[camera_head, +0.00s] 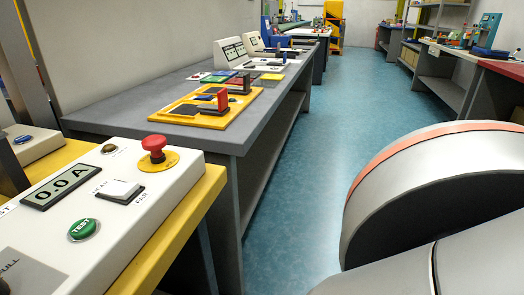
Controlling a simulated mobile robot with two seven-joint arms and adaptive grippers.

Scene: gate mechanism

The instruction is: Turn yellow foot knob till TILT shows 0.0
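I cannot make out a yellow foot knob or a TILT readout in this view. Far back on the grey bench, a white console (231,55) carries small dark display panels (234,51), too small to read. Neither my left nor my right gripper is in view.
The grey bench (135,99) holds a yellow board (182,110). Blue floor (325,140) is clear.

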